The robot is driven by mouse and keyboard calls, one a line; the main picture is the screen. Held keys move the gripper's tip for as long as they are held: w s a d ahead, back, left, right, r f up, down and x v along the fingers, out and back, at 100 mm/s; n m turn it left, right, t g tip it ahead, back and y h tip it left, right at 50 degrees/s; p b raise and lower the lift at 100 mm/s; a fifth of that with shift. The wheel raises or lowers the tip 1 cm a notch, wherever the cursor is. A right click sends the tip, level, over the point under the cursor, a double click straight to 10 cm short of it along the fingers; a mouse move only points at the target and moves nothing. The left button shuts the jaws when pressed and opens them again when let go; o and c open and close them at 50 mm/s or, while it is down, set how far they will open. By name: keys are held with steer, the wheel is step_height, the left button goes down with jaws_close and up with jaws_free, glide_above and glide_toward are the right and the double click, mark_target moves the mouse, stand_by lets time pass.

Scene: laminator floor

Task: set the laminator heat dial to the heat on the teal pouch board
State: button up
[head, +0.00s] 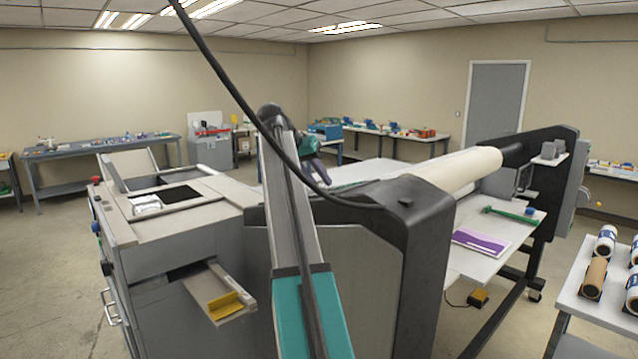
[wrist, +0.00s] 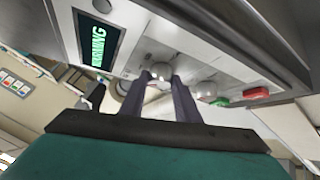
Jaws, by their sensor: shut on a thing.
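My gripper (wrist: 160,82) points at the control panel (wrist: 215,50) of the laminator (head: 400,215), and its two dark fingers are closed around a pale round knob (wrist: 155,72), apparently the heat dial. The dial's marks and pointer cannot be read. A dark display (wrist: 97,42) left of it shows green letters, apparently "WARMING". In the head view my gripper (head: 320,175) shows small beyond my arm, and the dial is hidden. I cannot make out a teal pouch board in either view.
Right of the knob are another pale round part (wrist: 206,88), a green button (wrist: 220,101) and a red button (wrist: 256,93). A purple sheet (head: 480,242) and a green-handled tool (head: 512,213) lie on the laminator's table. A cart with rolls (head: 594,278) stands at right.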

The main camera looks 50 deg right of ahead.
steer(key=shift+m, duration=0.3)
steer(key=o, duration=1)
steer(key=shift+o, duration=0.2)
steer(key=shift+r, duration=0.1)
steer(key=p+v, duration=0.4)
steer(key=v, duration=0.7)
steer(key=shift+w+a+r+p, duration=0.25)
steer(key=shift+a+r+p, duration=0.05)
steer(key=shift+p, duration=0.05)
steer(key=shift+w, duration=0.1)
